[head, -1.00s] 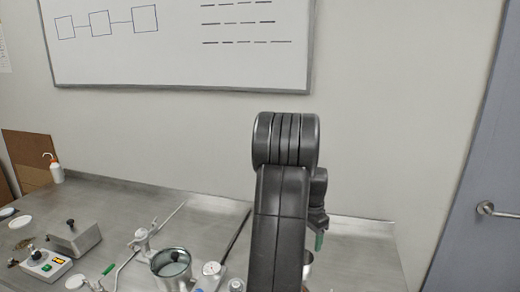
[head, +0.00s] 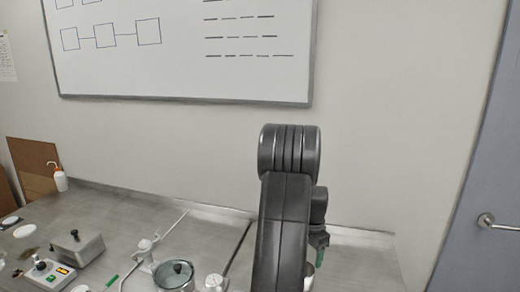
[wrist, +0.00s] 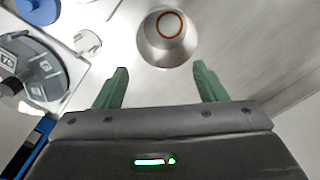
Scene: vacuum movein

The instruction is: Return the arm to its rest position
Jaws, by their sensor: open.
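My arm stands raised in the middle of the head view. My gripper (wrist: 160,85) shows in the wrist view with its two green fingers wide apart and nothing between the tips. In the head view one green finger of my gripper (head: 320,256) shows low at the right of the arm, over the steel bench (head: 360,262). A metal cup with a red ring inside (wrist: 166,36) stands on the bench beyond the fingertips, apart from them. In the head view the cup is mostly hidden behind my arm.
A lidded steel pot (head: 175,274), a white gauge (head: 214,283) and a control box with a lit display (head: 48,274) stand on the bench at left. A steel box (head: 77,247) and a wash bottle (head: 59,177) are farther back. A door (head: 480,170) is at right.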

